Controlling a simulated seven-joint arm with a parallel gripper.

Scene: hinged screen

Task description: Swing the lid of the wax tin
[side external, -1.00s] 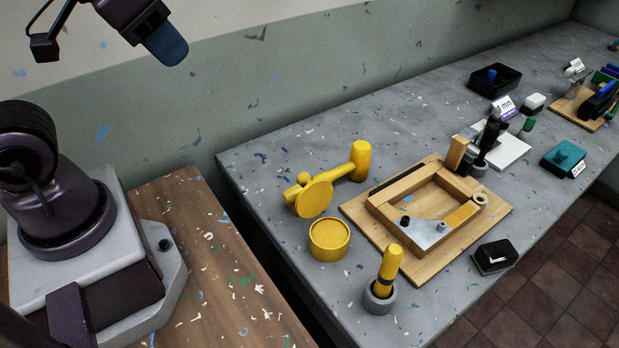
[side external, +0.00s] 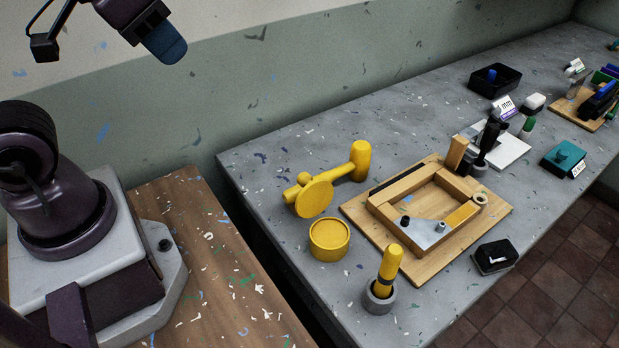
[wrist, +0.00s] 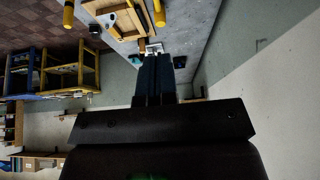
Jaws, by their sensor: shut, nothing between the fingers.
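The yellow round wax tin (side external: 329,243) stands on the grey bench in the side external view, near the bench's left edge. Its top faces up and shows a yellow surface inside the rim. A yellow disc, seemingly its lid (side external: 314,199), stands tilted up just behind the tin; the hinge between them is not clear. My gripper (side external: 172,52) is high at the upper left, well away from the tin, with its blue fingers together and empty. The fingers (wrist: 153,58) also show shut in the wrist view.
A wooden frame on a board (side external: 425,262) is to the right of the tin. A yellow-handled tool (side external: 388,268) stands in a grey holder (side external: 379,300) in front. The bench's back left is clear.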

